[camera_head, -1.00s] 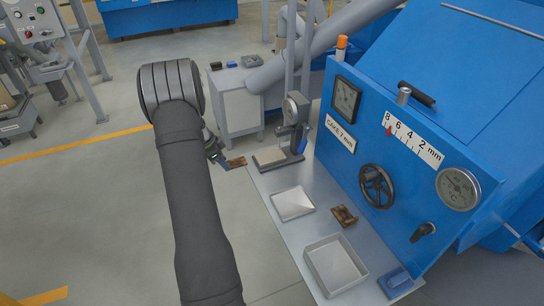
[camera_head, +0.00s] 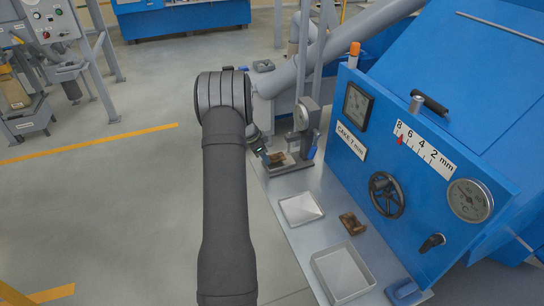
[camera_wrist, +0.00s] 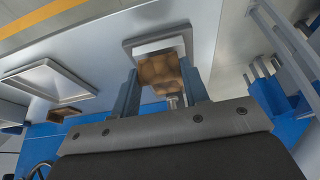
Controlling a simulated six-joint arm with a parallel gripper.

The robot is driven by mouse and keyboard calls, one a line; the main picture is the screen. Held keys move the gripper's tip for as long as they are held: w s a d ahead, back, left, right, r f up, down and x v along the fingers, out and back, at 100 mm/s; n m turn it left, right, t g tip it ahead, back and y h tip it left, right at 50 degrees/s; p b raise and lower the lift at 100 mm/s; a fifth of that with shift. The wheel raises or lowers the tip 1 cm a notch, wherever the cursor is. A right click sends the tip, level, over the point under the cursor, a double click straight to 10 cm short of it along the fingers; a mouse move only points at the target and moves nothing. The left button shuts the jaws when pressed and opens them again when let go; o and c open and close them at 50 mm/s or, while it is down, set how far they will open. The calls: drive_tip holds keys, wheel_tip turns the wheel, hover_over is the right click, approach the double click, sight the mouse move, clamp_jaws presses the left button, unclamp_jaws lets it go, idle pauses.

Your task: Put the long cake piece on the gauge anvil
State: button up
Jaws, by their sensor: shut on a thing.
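My gripper (camera_head: 268,158) is at the dial gauge stand (camera_head: 302,120) on the metal bench. It is shut on a brown, lumpy cake piece (camera_head: 279,158). In the wrist view the cake piece (camera_wrist: 160,72) sits between the two fingers of my gripper (camera_wrist: 162,88). The pale square gauge anvil (camera_wrist: 150,46) shows just beyond and under the piece, and the piece overlaps it. The gauge's small metal tip (camera_wrist: 175,101) shows close to the piece. I cannot tell whether the piece touches the anvil. In the head view my gripper and the piece hide much of the anvil.
A shallow pale tray (camera_head: 300,209), another brown piece (camera_head: 353,223), a deeper grey tray (camera_head: 318,262) and a blue block (camera_head: 404,291) are on the bench. The blue machine panel (camera_head: 420,215) with handwheel and dials stands close at right. Open floor lies left.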

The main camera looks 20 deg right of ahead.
sight(273, 158)
drive_tip(key=d, duration=0.1)
drive_tip(key=d+f, duration=0.1)
drive_tip(key=d, duration=0.1)
drive_tip(key=shift+d+f, duration=0.1)
drive_tip(key=shift+d, duration=0.2)
drive_tip(key=shift+f, duration=0.2)
drive_tip(key=shift+f, duration=0.15)
drive_tip(key=o, duration=1)
drive_tip(key=shift+c, duration=0.2)
drive_tip(key=v, duration=1.2)
